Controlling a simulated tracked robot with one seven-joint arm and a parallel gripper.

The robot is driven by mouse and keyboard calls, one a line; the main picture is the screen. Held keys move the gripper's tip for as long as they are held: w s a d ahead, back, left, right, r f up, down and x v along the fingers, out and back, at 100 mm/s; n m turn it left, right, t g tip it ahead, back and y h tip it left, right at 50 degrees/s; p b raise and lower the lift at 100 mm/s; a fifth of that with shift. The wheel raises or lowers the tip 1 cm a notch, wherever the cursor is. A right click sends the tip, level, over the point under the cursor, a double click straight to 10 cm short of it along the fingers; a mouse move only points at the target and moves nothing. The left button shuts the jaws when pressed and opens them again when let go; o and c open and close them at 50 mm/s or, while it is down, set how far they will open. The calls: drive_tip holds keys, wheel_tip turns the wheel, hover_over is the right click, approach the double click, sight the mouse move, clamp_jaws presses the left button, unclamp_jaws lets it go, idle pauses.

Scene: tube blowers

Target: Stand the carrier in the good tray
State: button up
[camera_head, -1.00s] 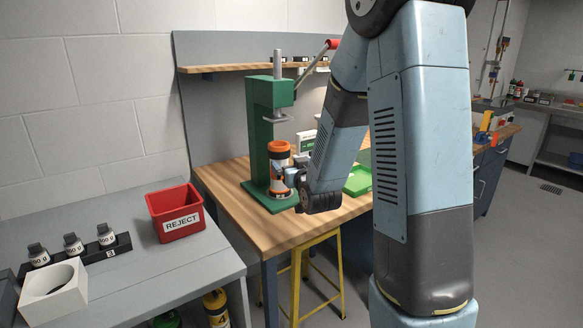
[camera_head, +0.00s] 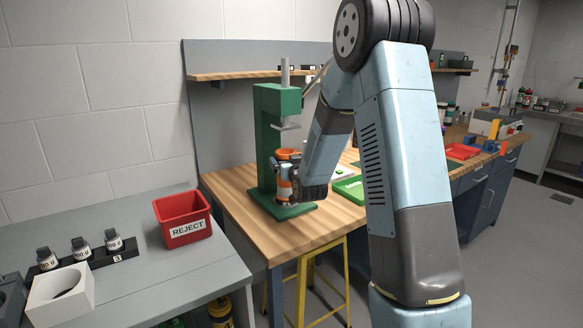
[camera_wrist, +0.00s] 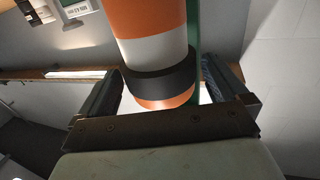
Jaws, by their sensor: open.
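The carrier (camera_head: 284,186) is an orange and white cylinder with a black band. It stands upright on the base of the green press (camera_head: 268,130). My gripper (camera_head: 284,172) is open, with its fingers on either side of the carrier. In the wrist view the carrier (camera_wrist: 155,48) rises between the two spread finger pads of my gripper (camera_wrist: 165,90), with its black band near them. Whether a pad touches it I cannot tell. The green tray (camera_head: 350,189), which looks like the good tray, lies on the wooden bench right of the press, partly hidden behind my arm.
A red REJECT bin (camera_head: 183,218) stands on the grey table at left, near a rack of weights (camera_head: 82,254) and a white block with a round hole (camera_head: 60,296). A yellow stool (camera_head: 300,285) is under the wooden bench (camera_head: 235,205). A red tray (camera_head: 462,151) lies farther right.

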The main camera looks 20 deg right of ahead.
sight(286, 150)
drive_tip(key=shift+w, duration=1.25)
drive_tip(key=c, duration=1)
drive_tip(key=shift+r, duration=0.15)
drive_tip(key=shift+c, duration=0.2)
drive_tip(key=shift+r, duration=1.4)
drive_tip(key=s+d, duration=0.2)
drive_tip(key=s, duration=0.5)
drive_tip(key=s+d, duration=0.2)
drive_tip(key=s, duration=0.5)
drive_tip(key=shift+s+d, duration=0.15)
drive_tip(key=shift+d, duration=0.15)
drive_tip(key=shift+r, duration=0.1)
